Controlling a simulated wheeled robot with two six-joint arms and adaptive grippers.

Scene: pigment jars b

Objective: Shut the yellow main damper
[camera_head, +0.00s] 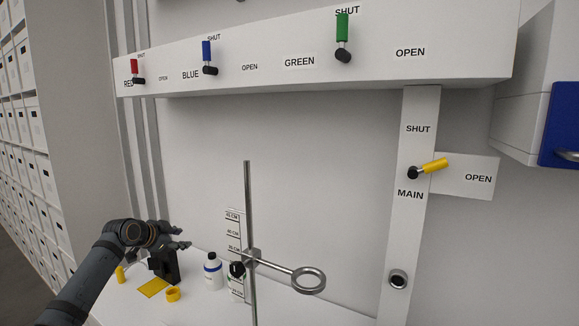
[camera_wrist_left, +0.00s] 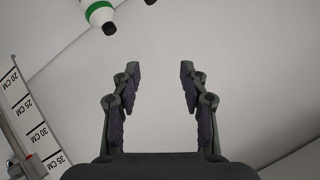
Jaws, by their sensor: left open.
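The yellow main damper handle (camera_head: 434,165) is on the white vertical post at the right of the head view. It points right and slightly up from its dark pivot (camera_head: 413,172), toward the OPEN label (camera_head: 478,178). The SHUT label (camera_head: 418,129) is above the pivot. My left gripper (camera_head: 182,239) is low at the left of the head view, far from the handle. In the left wrist view its fingers (camera_wrist_left: 160,68) are apart with nothing between them. The handle does not show in the left wrist view. My right gripper is in neither view.
Red (camera_head: 134,67), blue (camera_head: 206,51) and green (camera_head: 342,27) handles stand upright at SHUT on the upper duct. A metal stand (camera_head: 248,200) with a ring (camera_head: 308,280) rises between my left gripper and the post. A white bottle (camera_head: 212,272) stands on the bench.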

